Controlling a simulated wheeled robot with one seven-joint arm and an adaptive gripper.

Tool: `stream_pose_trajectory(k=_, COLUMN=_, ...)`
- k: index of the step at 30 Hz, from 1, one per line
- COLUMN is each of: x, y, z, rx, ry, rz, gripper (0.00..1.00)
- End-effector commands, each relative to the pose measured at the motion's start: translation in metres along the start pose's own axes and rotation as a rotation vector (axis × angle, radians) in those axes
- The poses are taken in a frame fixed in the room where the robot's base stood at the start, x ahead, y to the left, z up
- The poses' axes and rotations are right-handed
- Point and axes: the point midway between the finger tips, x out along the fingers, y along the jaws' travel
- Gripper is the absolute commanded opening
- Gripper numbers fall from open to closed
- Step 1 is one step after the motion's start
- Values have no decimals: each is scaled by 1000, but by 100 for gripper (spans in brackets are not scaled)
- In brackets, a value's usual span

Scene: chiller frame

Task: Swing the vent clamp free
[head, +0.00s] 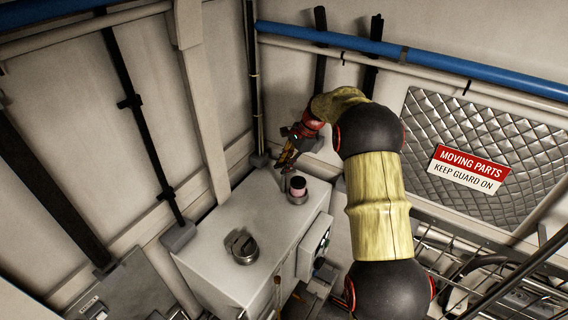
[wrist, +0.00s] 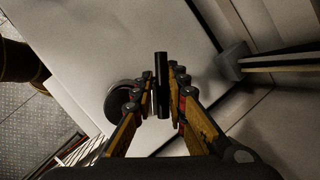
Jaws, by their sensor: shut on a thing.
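My gripper (wrist: 161,78) has its fingers closed on either side of a slim black upright bar (wrist: 161,65). The bar looks like the handle of the vent clamp, but the fingers hide where it joins. A round dark-rimmed fitting (wrist: 119,99) shows just left of the fingers in the wrist view, partly covered by the left finger. In the head view my gripper (head: 287,158) is low over the back end of the pale cabinet (head: 220,222), beside a short round fitting (head: 298,190) with a dark top and pinkish side.
A second round metal fitting (head: 243,249) stands nearer on the cabinet top. The corner walls, a dark post with a grey foot (head: 178,236) and a blue pipe (head: 430,63) are close by. A quilted panel with a warning sign (head: 468,169) is at right, above wire racks.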

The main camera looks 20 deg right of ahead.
Motion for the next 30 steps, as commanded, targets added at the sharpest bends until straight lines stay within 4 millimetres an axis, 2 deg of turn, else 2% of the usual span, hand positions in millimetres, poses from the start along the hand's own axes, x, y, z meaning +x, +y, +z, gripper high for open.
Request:
stream_pose_trajectory(k=1, x=-8, y=-7, z=0, rx=-44, ry=-2, rz=1, gripper=0)
stream_pose_trajectory(k=15, x=-7, y=-8, z=1, rx=-405, ry=-77, rz=149, gripper=0)
stream_pose_trajectory(k=30, x=-7, y=-8, z=2, rx=-563, ry=-108, rz=212, gripper=0)
